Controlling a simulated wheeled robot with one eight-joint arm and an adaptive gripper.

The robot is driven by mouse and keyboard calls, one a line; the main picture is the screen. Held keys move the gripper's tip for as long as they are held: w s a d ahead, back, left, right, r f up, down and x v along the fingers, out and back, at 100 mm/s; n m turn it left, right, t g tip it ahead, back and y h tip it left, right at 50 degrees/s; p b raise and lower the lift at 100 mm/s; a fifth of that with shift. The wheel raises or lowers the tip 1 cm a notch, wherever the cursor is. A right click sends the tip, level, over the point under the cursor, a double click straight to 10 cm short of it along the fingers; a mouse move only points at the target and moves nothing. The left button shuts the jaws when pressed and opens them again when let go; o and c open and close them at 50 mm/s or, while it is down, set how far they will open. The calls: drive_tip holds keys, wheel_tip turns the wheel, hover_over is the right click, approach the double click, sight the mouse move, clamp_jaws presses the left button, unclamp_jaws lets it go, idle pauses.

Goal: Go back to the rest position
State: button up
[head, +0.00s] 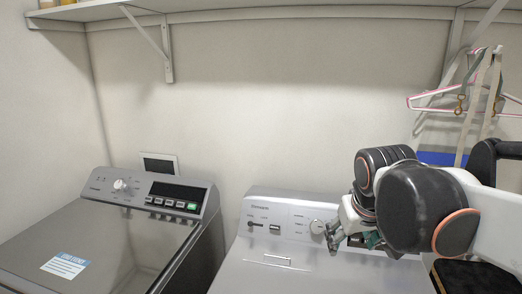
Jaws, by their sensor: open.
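My gripper (332,240) is at the right of the head view, in front of the right machine's control panel, close to its round knob (317,227). Its fingers are partly hidden by my own dark wrist and arm links, and I see nothing held in it. Whether it touches the panel I cannot tell. The right machine (300,277) is light grey with a closed lid and a handle (277,261) near the panel. The left machine (112,246) is darker grey, with a closed lid, a knob and a black display.
A white shelf (270,8) with brackets runs along the wall above. Pink and white hangers (437,109) hang at the right, near my arm, with a blue item (440,158) below. A narrow gap separates the machines. The space above the left machine is clear.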

drive_tip(key=s+f+t, duration=0.2)
drive_tip(key=s+f, duration=0.5)
drive_tip(key=s, duration=0.6)
drive_tip(key=shift+s+f+m+y+b, duration=0.2)
drive_tip(key=shift+m+y+b, duration=0.2)
drive_tip(key=shift+b, duration=0.05)
idle(0.8)
